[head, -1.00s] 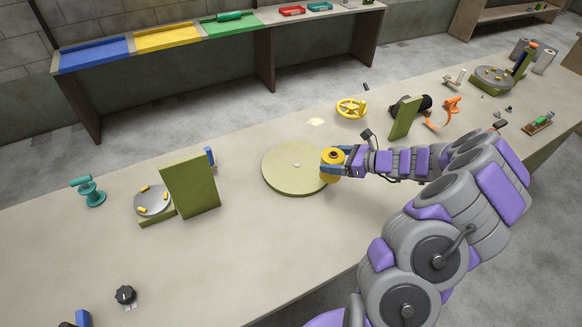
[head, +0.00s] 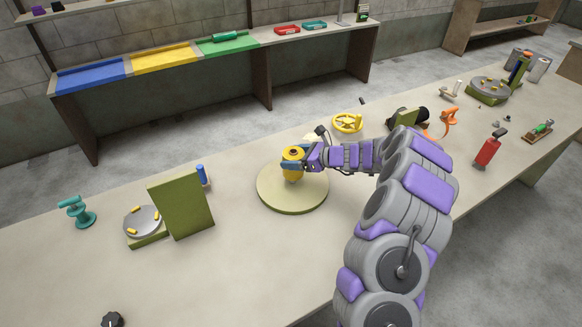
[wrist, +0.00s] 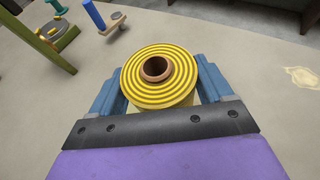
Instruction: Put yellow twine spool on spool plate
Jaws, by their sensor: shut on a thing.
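The yellow twine spool (head: 293,165) is upright in my gripper (head: 294,162), over the middle of the round olive-green spool plate (head: 275,200). In the wrist view the spool (wrist: 160,76) shows its coiled yellow top and brown hollow core. The blue fingers of my gripper (wrist: 158,92) are shut on its two sides. The spool hides the plate's centre. I cannot tell whether its base touches the plate.
A green upright panel (head: 181,207) with a grey disc (head: 143,220) stands left of the plate. A teal spool-like thing (head: 77,211) is farther left. A yellow handwheel (head: 347,123) lies behind my arm. The table in front of the plate is clear.

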